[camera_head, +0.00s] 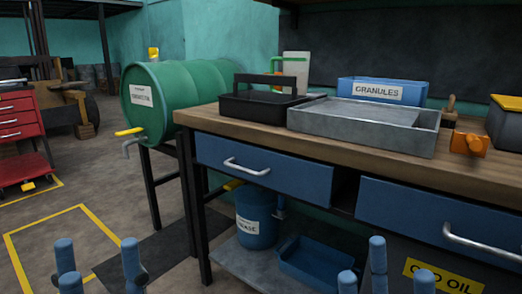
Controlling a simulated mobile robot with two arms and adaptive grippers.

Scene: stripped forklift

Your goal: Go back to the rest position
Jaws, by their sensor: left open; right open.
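My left gripper (99,262) shows at the bottom left, with its blue fingers pointing up and spread apart. It is open and empty, over the floor near a yellow floor marking. My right gripper (386,277) shows at the bottom right, also with blue fingers pointing up. It is open and empty, in front of the workbench's lower part. Only the finger ends of both grippers are in view; the rest is below the picture edge.
The wooden workbench (465,180) holds a grey metal tray (365,124), a black toolbox (262,103) and a blue granules bin (381,92). A drawer (262,172) is slightly open. A green drum (175,90) lies on a stand. A red cabinet (20,122) stands left.

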